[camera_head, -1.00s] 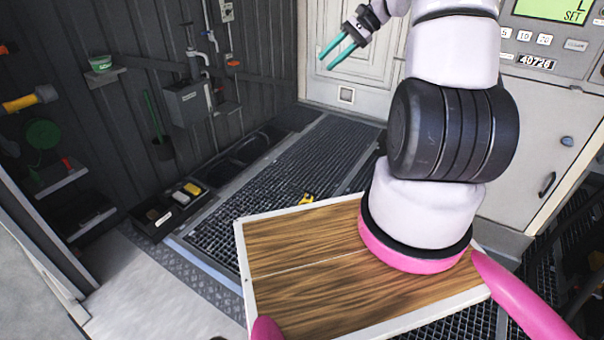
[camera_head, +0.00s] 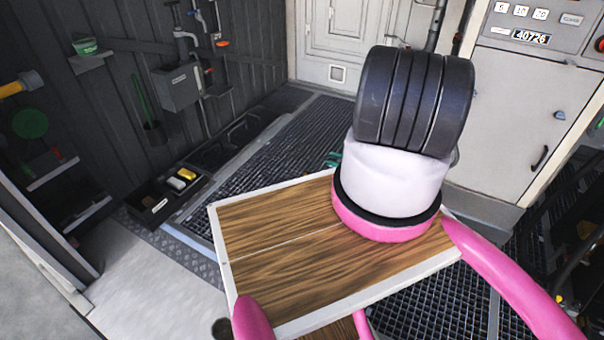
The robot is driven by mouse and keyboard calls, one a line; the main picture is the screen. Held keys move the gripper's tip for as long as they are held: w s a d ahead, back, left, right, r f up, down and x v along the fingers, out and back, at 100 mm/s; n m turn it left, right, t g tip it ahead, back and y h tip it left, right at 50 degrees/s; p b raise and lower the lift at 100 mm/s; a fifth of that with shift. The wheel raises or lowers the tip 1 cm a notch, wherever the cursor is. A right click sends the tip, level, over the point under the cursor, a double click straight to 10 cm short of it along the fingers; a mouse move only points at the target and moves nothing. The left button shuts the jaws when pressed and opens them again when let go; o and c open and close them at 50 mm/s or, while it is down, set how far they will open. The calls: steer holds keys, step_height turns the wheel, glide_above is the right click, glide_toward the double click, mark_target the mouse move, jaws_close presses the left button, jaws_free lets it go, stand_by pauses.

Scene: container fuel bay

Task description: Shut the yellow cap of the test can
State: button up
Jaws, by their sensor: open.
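The test can and its yellow cap do not show now; my arm and the wooden board in front of me may hide them. My gripper (camera_head: 333,159) shows only as teal fingertips, low over the floor grating (camera_head: 262,165), just past the board's far edge. The rest of it is behind my arm. The fingers are open, but what lies between or below them is hidden.
A black floor tray (camera_head: 148,217) at the left holds a yellow block (camera_head: 187,174) and pale pieces. A grey wall box (camera_head: 176,87) and a shelf with a green tub (camera_head: 85,46) are on the left wall. A cabinet (camera_head: 505,130) stands at right.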

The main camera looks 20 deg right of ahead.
steer(key=s+a+f+m+t+h, duration=0.2)
steer(key=s+f+m, duration=0.15)
steer(key=f, duration=0.35)
steer(key=shift+n, duration=0.35)
steer(key=x, duration=1)
steer(key=shift+s+a, duration=0.1)
steer(key=shift+a, duration=0.25)
steer(key=shift+c, duration=0.3)
jaws_close()
steer(key=shift+d, duration=0.15)
